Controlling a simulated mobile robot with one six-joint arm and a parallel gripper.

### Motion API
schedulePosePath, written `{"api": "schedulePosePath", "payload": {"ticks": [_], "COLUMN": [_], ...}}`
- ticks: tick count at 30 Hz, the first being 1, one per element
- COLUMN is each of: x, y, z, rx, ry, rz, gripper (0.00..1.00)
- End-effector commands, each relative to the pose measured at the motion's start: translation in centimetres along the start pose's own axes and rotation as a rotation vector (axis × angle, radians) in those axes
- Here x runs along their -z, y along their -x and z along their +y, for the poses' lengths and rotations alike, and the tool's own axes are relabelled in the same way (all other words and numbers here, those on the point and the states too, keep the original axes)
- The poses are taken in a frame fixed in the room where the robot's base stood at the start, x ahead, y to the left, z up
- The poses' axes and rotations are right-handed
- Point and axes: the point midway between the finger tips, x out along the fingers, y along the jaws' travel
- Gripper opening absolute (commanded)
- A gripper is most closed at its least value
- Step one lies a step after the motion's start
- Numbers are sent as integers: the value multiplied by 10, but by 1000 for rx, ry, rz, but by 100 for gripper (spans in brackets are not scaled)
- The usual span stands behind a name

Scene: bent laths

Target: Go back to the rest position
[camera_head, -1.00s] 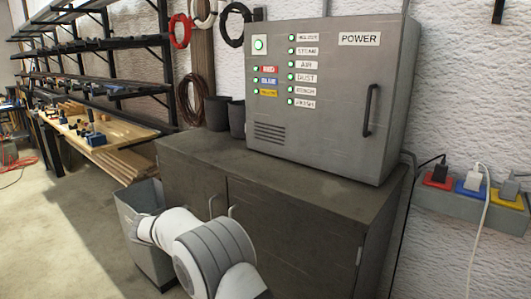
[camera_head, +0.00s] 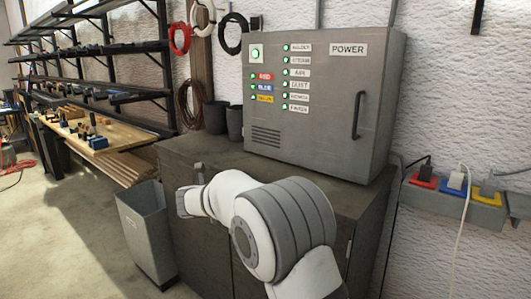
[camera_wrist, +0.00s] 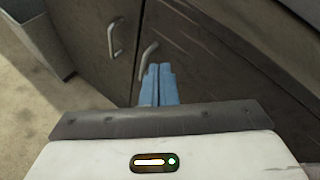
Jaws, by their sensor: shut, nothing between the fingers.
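My gripper (camera_wrist: 158,86) shows in the wrist view with its two blue fingers side by side, shut and with nothing between them. It is in front of the grey cabinet (camera_wrist: 205,50), whose two bar handles show beyond the fingers. In the head view my white and grey arm is bent in front of the cabinet (camera_head: 190,245) and covers part of its doors. The fingers cannot be made out clearly there.
A grey POWER box (camera_head: 335,115) with lit green lamps stands on the cabinet. A bin (camera_head: 147,235) stands at its left. Coloured plugs sit in a wall socket strip (camera_head: 455,205) at right. A workbench (camera_head: 115,155) lies at left; the floor before it is mostly open.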

Motion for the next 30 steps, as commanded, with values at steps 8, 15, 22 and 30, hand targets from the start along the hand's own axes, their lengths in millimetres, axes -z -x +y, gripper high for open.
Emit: {"api": "schedulePosePath", "payload": {"ticks": [8, 15, 22, 30], "x": [-46, 28, 156, 247], "y": [81, 174, 266, 331], "z": [-99, -163, -230, -281], "rx": [-222, -445, -789, -1148], "ry": [827, 1637, 2311, 2650], "rz": [-281, -399, -403, -367], "gripper": [0, 0, 0, 0]}}
